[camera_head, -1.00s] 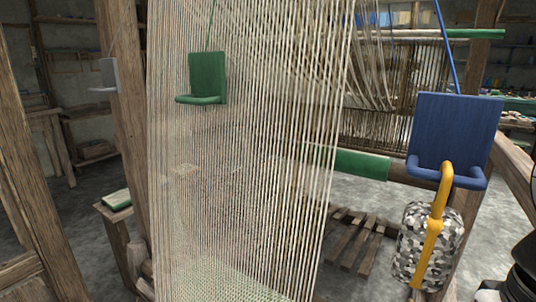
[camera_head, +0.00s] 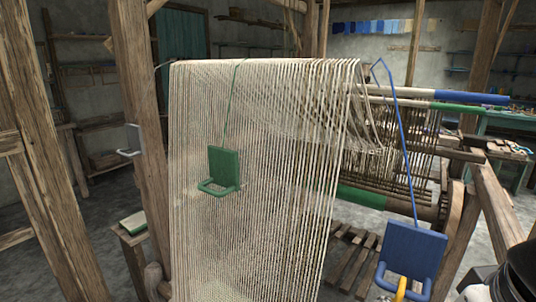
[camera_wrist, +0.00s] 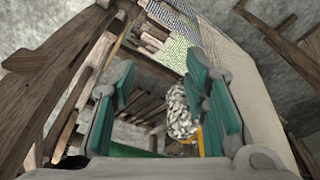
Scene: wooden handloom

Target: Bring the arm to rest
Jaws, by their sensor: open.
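My gripper (camera_wrist: 165,85) shows in the wrist view with its two teal-padded fingers spread apart. A grey-and-white patterned weight (camera_wrist: 180,110) with a yellow strap (camera_wrist: 200,138) shows beyond the gap, beside the right finger. I cannot tell the distance or whether they touch. In the head view my gripper is out of sight; only a dark and white part of my arm is at the lower right edge. The blue hook plate (camera_head: 412,250) hangs on a blue cord, with the yellow handle top (camera_head: 401,288) at its hook; the weight is below the picture.
The loom's pale warp threads (camera_head: 260,180) fill the middle, with a green hook plate (camera_head: 224,168) in front. A wooden post (camera_head: 140,130) stands left and a slatted bench (camera_head: 350,255) lies behind. A small stool (camera_head: 132,240) stands at the left on open floor.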

